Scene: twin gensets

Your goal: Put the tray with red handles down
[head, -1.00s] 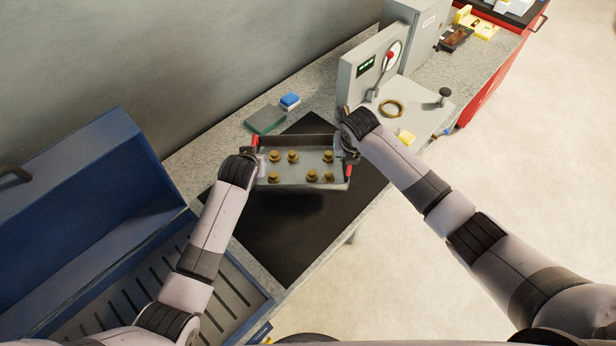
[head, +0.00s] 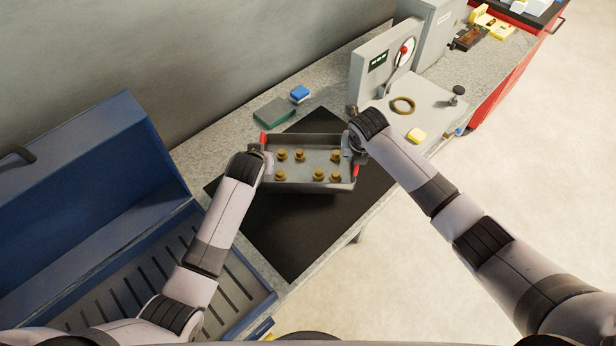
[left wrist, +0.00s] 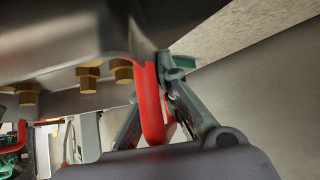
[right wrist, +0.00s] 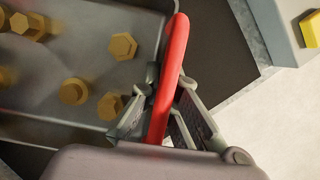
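The grey tray (head: 305,185) has red handles at its two ends and several brass bolts (head: 299,155) inside. It is over the black mat, with a dark shadow below its near side; the gap under it is hard to judge. My left gripper (head: 262,160) is at the left handle, and the left wrist view shows its fingers on both sides of that red handle (left wrist: 150,105). My right gripper (head: 355,145) is at the right handle; the right wrist view shows its fingers around that red handle (right wrist: 171,70). The tray looks about level.
The black mat (head: 290,240) lies on the grey bench. A grey device with a dial (head: 385,65) stands to the right, with a brass ring (head: 402,105). An open blue case (head: 80,190) is at left.

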